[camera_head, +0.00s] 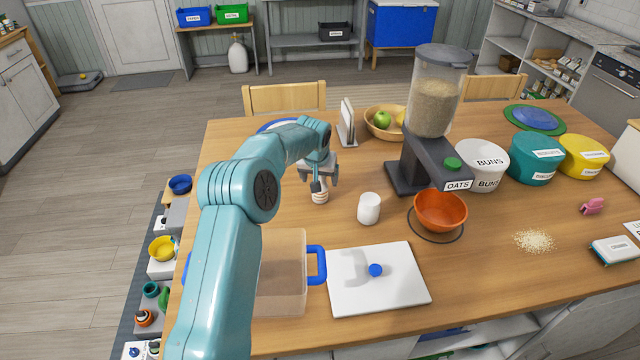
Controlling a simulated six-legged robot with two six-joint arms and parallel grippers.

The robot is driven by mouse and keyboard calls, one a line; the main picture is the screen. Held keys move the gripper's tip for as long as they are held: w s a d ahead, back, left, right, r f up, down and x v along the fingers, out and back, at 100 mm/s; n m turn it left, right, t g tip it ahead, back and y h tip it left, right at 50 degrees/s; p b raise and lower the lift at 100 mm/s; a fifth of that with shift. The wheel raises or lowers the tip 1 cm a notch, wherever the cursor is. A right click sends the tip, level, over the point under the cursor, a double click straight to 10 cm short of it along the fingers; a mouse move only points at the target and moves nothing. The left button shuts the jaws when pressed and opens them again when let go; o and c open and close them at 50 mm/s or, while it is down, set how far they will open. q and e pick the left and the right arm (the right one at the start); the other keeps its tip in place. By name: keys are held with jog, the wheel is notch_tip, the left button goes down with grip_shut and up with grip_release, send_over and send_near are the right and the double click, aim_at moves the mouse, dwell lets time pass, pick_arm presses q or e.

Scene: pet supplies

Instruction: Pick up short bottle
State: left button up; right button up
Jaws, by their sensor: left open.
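My left gripper (319,180) is open and points down over a small whitish bottle (320,197) on the wooden table. The gripper and the dark wrist part hide the bottle's top. I cannot tell whether the fingers touch it. A second short white bottle or jar (369,208) stands upright to the right, apart from the gripper. I cannot tell which of the two is the short bottle. My right gripper is not in view.
A clear bin with blue handles (285,270) is partly hidden behind my left arm. A white lid (377,285) lies beside it. An oats dispenser (435,110), an orange bowl (441,211) and labelled tubs (535,160) stand to the right. A fruit bowl (378,130) is behind.

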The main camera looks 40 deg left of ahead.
pick_arm(q)
jog(key=shift+x, duration=0.85)
jog(key=shift+r, duration=0.15)
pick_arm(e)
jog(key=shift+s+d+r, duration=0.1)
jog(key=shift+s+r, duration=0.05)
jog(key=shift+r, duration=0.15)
pick_arm(q)
jog(key=shift+w, duration=0.1)
jog(key=c, duration=1.2)
